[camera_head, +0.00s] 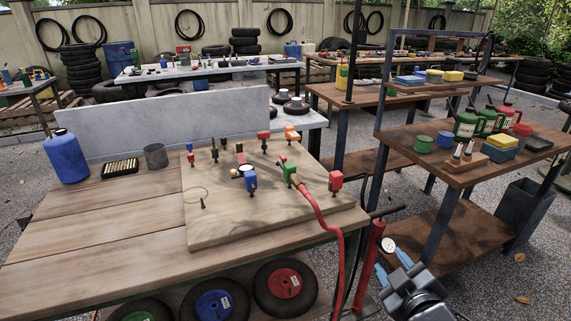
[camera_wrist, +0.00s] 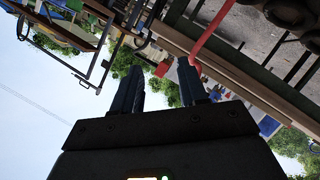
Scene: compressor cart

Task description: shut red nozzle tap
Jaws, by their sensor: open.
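A wooden board (camera_head: 230,220) on the workbench carries several small taps. Red ones include a larger red block (camera_head: 336,181) at the right edge, a red block (camera_head: 263,136) at the back, and a small red piece (camera_head: 283,158) by the green tap (camera_head: 290,172). I cannot tell which is the nozzle tap, or its handle position. A red hose (camera_head: 322,221) runs from a fitting beside the green tap over the bench edge. My gripper (camera_head: 392,264) is open and empty, low right of the bench, apart from the taps; its fingers show in the wrist view (camera_wrist: 160,82).
A red upright cylinder (camera_head: 370,265) with a round gauge (camera_head: 388,245) stands close to my gripper, beside the bench's right edge. A blue bottle (camera_head: 66,157) and a grey cup (camera_head: 156,156) stand at the bench's left. A brown shelf cart (camera_head: 470,178) stands at right.

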